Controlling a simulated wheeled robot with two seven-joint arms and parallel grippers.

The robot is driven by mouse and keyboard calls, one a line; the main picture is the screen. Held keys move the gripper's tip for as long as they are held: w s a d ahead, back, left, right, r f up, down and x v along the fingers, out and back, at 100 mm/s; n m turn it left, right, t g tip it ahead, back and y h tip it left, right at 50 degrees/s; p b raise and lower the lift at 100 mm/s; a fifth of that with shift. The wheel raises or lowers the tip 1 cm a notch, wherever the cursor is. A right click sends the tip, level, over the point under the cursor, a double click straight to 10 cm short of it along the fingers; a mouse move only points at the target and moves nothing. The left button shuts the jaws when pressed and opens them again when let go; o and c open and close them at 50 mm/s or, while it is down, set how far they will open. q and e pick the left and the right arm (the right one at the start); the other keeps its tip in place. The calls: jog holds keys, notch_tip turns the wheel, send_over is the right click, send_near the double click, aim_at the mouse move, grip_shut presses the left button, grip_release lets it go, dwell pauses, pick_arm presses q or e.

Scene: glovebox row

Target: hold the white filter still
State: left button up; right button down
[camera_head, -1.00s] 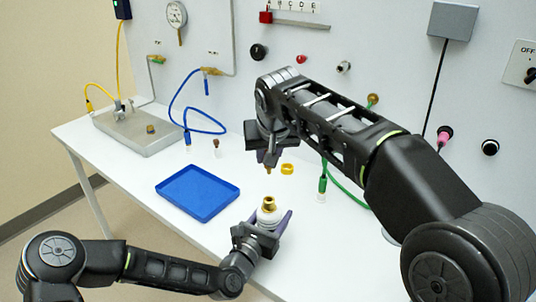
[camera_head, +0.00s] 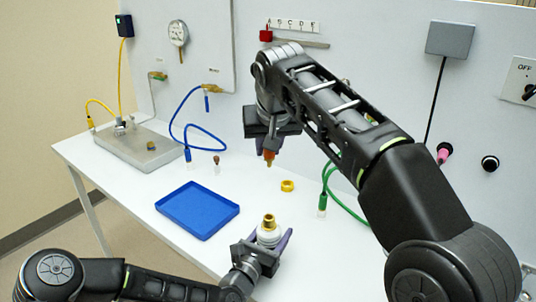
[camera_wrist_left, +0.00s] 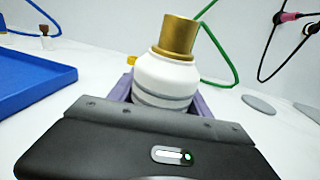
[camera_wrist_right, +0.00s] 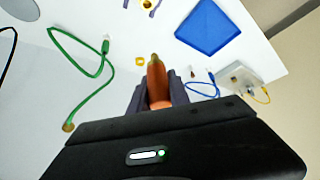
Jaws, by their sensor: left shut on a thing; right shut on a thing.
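The white filter (camera_head: 269,237), a rounded white body with a brass collar on top, stands upright in my left gripper (camera_head: 270,243) above the front of the table. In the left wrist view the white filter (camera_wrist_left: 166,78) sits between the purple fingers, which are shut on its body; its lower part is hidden. My right gripper (camera_head: 269,151) is higher and farther back, pointing down. It is shut on an orange tapered piece (camera_wrist_right: 158,80), whose tip shows below the fingers in the head view. The orange piece is apart from the filter.
A blue tray (camera_head: 198,230) lies left of the filter. A yellow ring (camera_head: 288,185) lies behind it. A green hose (camera_head: 352,212) is at the right and a blue hose (camera_head: 203,151) at the back left. A grey box (camera_head: 138,154) stands far left against the panel.

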pick_arm(q)
jog(key=o, duration=1.7)
jog(key=shift+s, duration=0.1)
jog(key=v, duration=1.2)
